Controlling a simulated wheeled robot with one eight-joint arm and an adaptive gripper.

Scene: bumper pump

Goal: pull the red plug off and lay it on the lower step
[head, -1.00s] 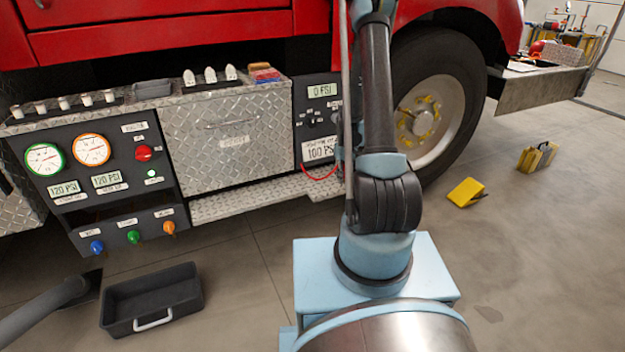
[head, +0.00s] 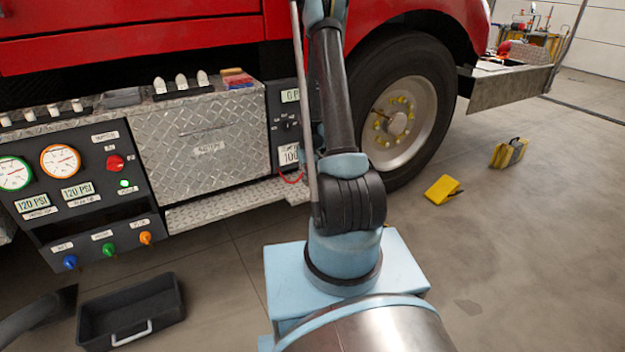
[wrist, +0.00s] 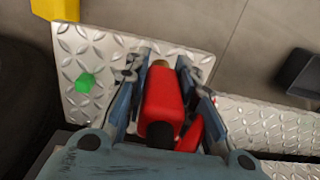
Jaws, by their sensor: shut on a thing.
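The red plug (wrist: 165,95), with a brass-coloured tip and a black end, lies between the fingers of my gripper (wrist: 159,65) in the wrist view. The gripper is shut on it. A diamond-plate step (wrist: 103,50) with a green mark (wrist: 86,82) shows beneath; I cannot tell whether the plug touches it. In the head view the lower step (head: 220,208) runs along the truck under the panels.
A grey tray (head: 130,310) stands on the floor at left. A yellow thing (wrist: 56,8) borders the plate in the wrist view.

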